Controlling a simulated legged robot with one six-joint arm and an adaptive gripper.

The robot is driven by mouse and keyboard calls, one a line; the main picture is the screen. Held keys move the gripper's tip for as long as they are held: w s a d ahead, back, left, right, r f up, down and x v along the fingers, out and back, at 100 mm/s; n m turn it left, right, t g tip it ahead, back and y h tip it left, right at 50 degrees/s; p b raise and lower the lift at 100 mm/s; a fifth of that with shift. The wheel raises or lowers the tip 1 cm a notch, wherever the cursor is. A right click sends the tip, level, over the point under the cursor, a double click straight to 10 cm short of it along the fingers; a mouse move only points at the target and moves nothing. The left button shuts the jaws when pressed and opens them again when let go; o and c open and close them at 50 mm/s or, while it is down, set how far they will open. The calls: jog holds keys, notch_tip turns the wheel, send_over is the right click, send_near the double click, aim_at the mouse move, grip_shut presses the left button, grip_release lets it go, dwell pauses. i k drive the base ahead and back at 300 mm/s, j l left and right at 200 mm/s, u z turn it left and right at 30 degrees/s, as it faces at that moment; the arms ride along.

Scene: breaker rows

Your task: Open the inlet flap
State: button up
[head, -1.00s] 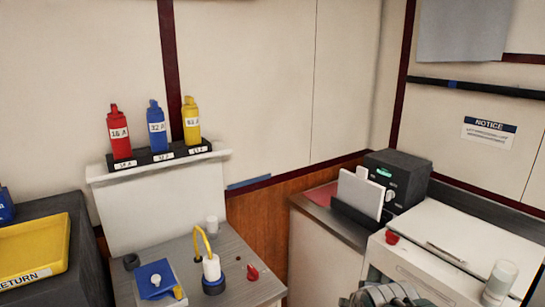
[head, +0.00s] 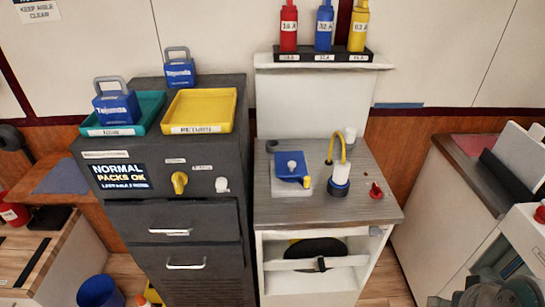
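A blue flap-like plate (head: 290,160) with a pale knob lies flat on a white base (head: 282,188) on the grey-topped stand. It looks closed, and a small yellow piece (head: 306,182) sits at its front right corner. I see no label naming it as the inlet flap. Grey parts of my arm show at the lower right, well away from the plate. I cannot make out my gripper's fingers there.
A red knob (head: 375,190) is on the stand's right side. Red (head: 289,28), blue (head: 324,28) and yellow (head: 358,28) units stand on the ledge behind. A dark cabinet (head: 212,218) adjoins at left, bearing a yellow tray (head: 199,110). Floor shows between the stand and right counter.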

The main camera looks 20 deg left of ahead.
aim_at(290, 164)
jog(key=u, duration=1.05)
jog(key=i+j+z, duration=0.1)
jog(key=i, duration=0.3)
jog(key=i+j+z, duration=0.1)
jog(key=i, duration=0.3)
jog(key=j, duration=0.1)
